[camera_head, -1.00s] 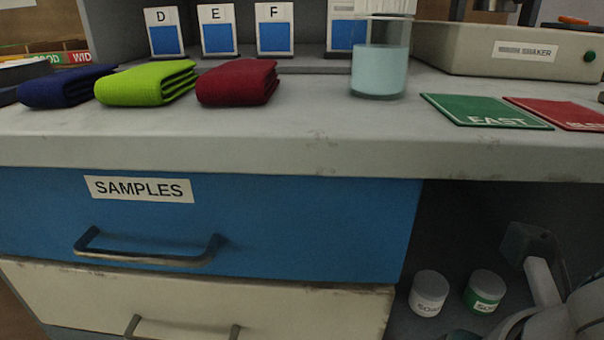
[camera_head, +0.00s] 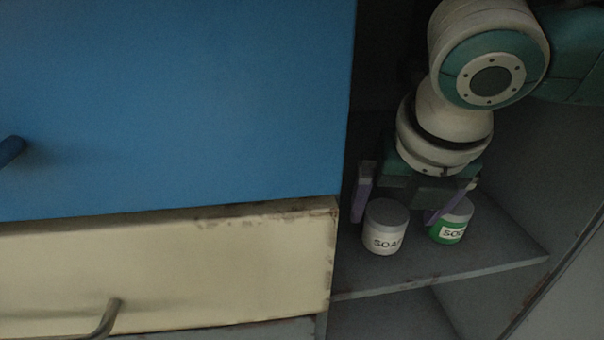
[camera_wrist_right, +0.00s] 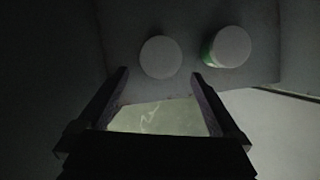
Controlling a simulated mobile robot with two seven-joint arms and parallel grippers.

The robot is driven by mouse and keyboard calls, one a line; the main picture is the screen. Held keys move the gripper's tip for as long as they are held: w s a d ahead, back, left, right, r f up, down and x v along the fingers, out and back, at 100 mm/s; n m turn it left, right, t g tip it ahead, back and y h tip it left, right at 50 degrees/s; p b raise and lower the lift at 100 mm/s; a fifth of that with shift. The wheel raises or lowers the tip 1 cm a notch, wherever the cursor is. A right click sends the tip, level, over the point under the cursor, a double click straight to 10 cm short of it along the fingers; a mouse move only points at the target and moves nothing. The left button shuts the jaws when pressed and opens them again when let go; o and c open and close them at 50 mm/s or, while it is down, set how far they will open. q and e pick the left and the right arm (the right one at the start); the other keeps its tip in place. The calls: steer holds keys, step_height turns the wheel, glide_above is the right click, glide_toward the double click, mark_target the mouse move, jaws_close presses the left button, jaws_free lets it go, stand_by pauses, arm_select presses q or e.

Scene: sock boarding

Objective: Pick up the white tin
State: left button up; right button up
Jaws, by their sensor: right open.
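The white tin (camera_head: 384,230), with a label starting "SOA", stands upright on the lower shelf in the head view. Its pale round lid (camera_wrist_right: 161,57) shows in the right wrist view. My right gripper (camera_head: 396,213) is open and reaches down at the tin, one finger on each side in the picture. In the wrist view the fingertips (camera_wrist_right: 159,73) end close to the near edge of the lid, with the tin lined up between them. I cannot tell whether a finger touches it. My left gripper is not in view.
A green-and-white tin (camera_head: 454,222) stands just right of the white one, close to my right finger; its lid (camera_wrist_right: 231,46) also shows. The cream drawer (camera_head: 170,262) and blue drawer (camera_head: 180,100) bound the left. Bare shelf (camera_head: 505,250) lies to the right.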

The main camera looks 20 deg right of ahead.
mark_target(389, 215)
steer(key=shift+w+d+f, duration=0.1)
steer(key=shift+w+d, duration=0.05)
steer(key=shift+w, duration=0.15)
steer(key=b+x, duration=0.4)
steer(key=x, duration=0.1)
steer(key=shift+w, duration=0.15)
steer(key=c, duration=1.4)
steer(key=shift+r, duration=0.2)
